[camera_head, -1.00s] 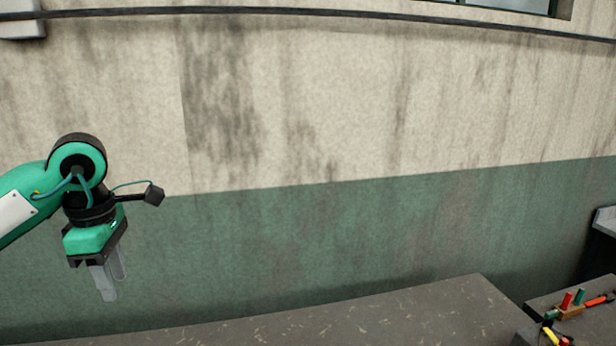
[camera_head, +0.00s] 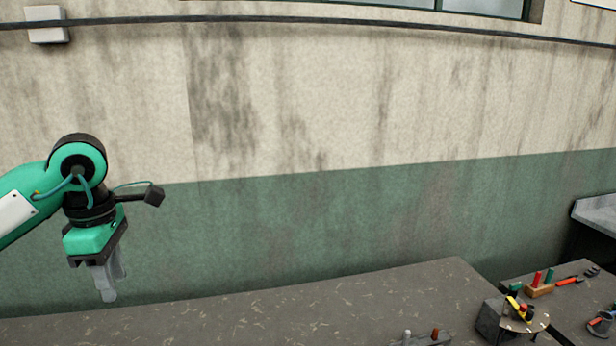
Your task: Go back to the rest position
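My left gripper (camera_head: 108,284) hangs at the left of the head view, pointing down. Its grey fingers are close together and seen at a slant, so I cannot tell whether they are open or shut. I see nothing held between them. It is in the air in front of the green lower wall, above the far left part of the dark table. My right gripper is not in the view.
A dark speckled table (camera_head: 290,315) runs along the bottom, mostly bare. At the right are a round stand with tools (camera_head: 530,318), a wooden block with coloured handles (camera_head: 539,290) and a grey ledge (camera_head: 597,212). The wall (camera_head: 300,230) stands behind.

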